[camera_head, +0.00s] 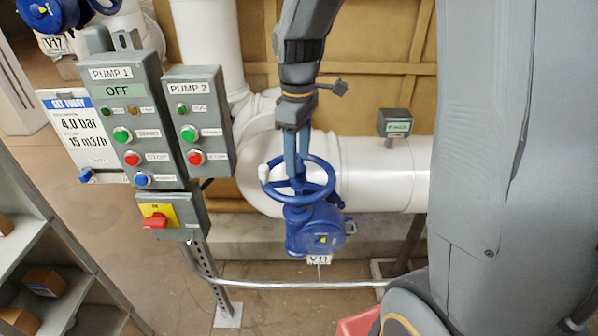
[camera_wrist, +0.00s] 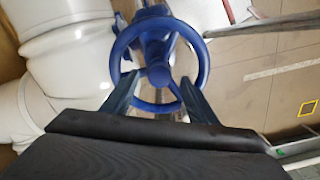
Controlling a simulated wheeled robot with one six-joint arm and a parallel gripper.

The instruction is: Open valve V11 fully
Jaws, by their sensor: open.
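Valve V11 has a blue handwheel (camera_head: 318,190) on a blue gearbox body (camera_head: 318,232), with a tag reading V11 (camera_head: 318,260) below it. In the wrist view the handwheel (camera_wrist: 122,50) lies ahead, and my open gripper (camera_wrist: 155,92) has one finger on each side of the wheel's near part. I cannot tell whether the fingers touch the rim.
Pump 1 panel (camera_head: 118,85) reads OFF; Pump 2 panel (camera_head: 205,95) stands beside it, left of the valve. A red and yellow switch (camera_head: 157,216) is below. White pipes (camera_head: 375,165) run behind. A metal rail (camera_head: 290,284) crosses below the valve. Shelves (camera_head: 35,215) stand at left.

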